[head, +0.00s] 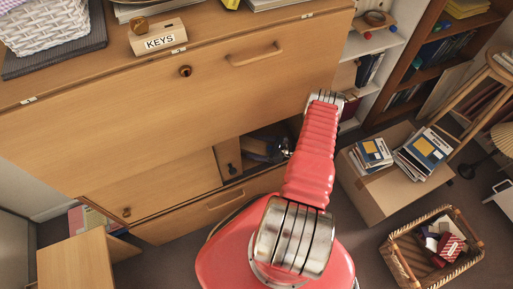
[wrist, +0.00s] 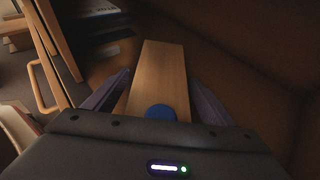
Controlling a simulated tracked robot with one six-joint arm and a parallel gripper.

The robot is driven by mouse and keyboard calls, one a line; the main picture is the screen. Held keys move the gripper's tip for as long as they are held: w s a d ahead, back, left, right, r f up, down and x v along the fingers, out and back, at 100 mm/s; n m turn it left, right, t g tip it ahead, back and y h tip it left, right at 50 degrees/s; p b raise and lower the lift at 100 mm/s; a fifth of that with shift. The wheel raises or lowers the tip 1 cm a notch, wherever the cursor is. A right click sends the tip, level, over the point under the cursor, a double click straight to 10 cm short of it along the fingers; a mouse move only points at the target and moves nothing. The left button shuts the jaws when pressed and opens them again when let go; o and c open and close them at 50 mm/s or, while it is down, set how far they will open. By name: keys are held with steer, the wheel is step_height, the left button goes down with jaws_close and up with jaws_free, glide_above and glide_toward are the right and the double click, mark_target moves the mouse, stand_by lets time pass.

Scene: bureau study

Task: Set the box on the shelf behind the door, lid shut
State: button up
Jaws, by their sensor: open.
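A long plain wooden box (wrist: 163,62) with a round blue spot or knob (wrist: 160,112) at its near end lies in the wrist view. My gripper (wrist: 158,80) is open, with one dark finger along each side of the box; I cannot tell whether they touch it. The box's top looks flat and closed, but I cannot make out a lid edge. A small door panel with a knob (head: 228,156) stands at the opening's left.
A drawer (head: 222,204) lies below the opening. A cardboard box with books (head: 370,200) and a wicker basket (head: 400,262) stand on the floor at right. A KEYS holder (head: 158,36) and white basket (head: 42,22) are on top. Open shelves (head: 425,60) stand behind.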

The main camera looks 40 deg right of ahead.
steer(key=shift+r, duration=0.1)
steer(key=v, duration=1.2)
steer(key=shift+s, duration=0.15)
stand_by(0.7)
